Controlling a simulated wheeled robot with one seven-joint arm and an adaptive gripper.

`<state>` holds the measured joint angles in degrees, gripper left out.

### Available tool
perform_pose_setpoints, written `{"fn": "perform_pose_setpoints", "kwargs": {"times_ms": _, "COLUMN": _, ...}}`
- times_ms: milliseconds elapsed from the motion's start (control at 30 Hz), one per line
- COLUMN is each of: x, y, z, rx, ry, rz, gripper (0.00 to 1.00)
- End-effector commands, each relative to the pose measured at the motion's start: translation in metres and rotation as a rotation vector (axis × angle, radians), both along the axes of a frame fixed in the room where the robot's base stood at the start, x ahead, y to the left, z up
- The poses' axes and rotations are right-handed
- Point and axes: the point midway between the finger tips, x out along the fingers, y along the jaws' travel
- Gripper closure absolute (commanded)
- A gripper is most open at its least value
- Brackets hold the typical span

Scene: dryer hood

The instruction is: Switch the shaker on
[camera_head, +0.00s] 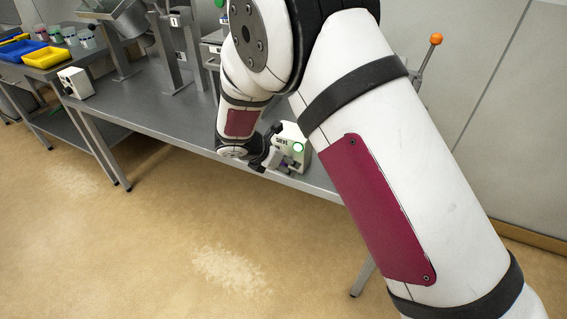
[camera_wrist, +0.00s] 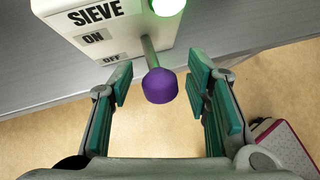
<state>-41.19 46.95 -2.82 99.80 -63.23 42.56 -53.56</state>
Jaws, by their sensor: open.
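The white control box (camera_wrist: 112,32) is marked SIEVE, with ON and OFF labels, and fills the top of the wrist view. It also shows at the bench's front edge in the head view (camera_head: 293,148). A lever with a purple knob (camera_wrist: 165,86) sticks out from it. A green lamp (camera_wrist: 168,5) on the box is lit. My gripper (camera_wrist: 160,100) is open, its green-padded fingers on either side of the knob with a gap on both sides. It shows small beside the box in the head view (camera_head: 268,158).
The box is on the grey metal bench (camera_head: 165,115). Another white box (camera_head: 76,83) stands farther left on the bench. Blue (camera_head: 20,50) and yellow (camera_head: 46,57) trays lie at the far left. An orange-tipped lever (camera_head: 436,39) rises at the right. Floor in front is clear.

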Motion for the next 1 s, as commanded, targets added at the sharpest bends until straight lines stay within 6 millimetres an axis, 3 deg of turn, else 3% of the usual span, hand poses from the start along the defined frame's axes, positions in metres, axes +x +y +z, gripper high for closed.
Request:
{"fn": "perform_pose_setpoints", "kwargs": {"times_ms": 267, "x": -0.011, "y": 0.009, "z": 0.016, "rx": 0.002, "ry": -0.001, "rz": 0.002, "gripper": 0.56}}
{"fn": "perform_pose_setpoints", "kwargs": {"times_ms": 700, "x": -0.053, "y": 0.041, "z": 0.078, "rx": 0.002, "ry": -0.001, "rz": 0.001, "gripper": 0.56}}
{"fn": "perform_pose_setpoints", "kwargs": {"times_ms": 1000, "x": -0.062, "y": 0.048, "z": 0.091, "rx": -0.001, "ry": 0.0, "rz": 0.001, "gripper": 0.56}}
